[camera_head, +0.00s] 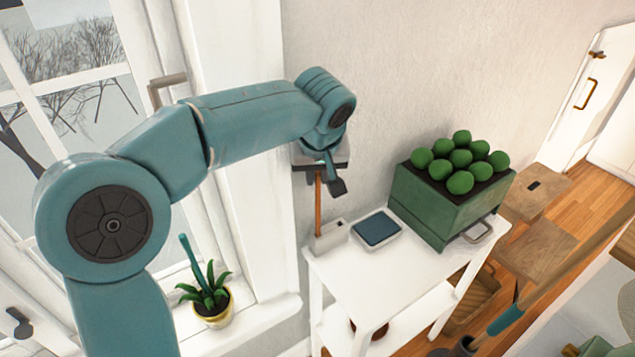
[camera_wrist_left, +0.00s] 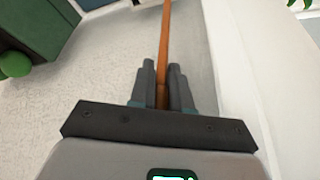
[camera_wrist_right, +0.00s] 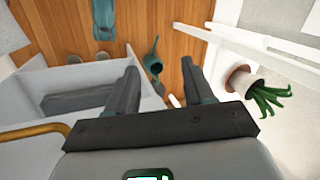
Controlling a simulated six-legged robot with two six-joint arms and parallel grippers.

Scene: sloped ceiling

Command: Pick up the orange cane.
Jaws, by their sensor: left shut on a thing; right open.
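The orange cane (camera_head: 318,206) is a thin upright orange-brown stick. Its lower end is at a small white holder (camera_head: 330,237) on the left end of the white table. My left gripper (camera_head: 330,172) is at the cane's upper part, by the wall. In the left wrist view the cane (camera_wrist_left: 166,40) runs between the fingers of my left gripper (camera_wrist_left: 161,80), which are shut on it. My right gripper (camera_wrist_right: 161,85) shows in the right wrist view, open with nothing between its fingers. The cane's top end is hidden by the left gripper and wrist.
The white table (camera_head: 345,283) also bears a dark blue-topped tray (camera_head: 377,229) and a green box (camera_head: 445,212) with several round green things on top. A potted plant (camera_head: 211,307) stands on the window sill. Wooden stools (camera_head: 530,255) stand at the right.

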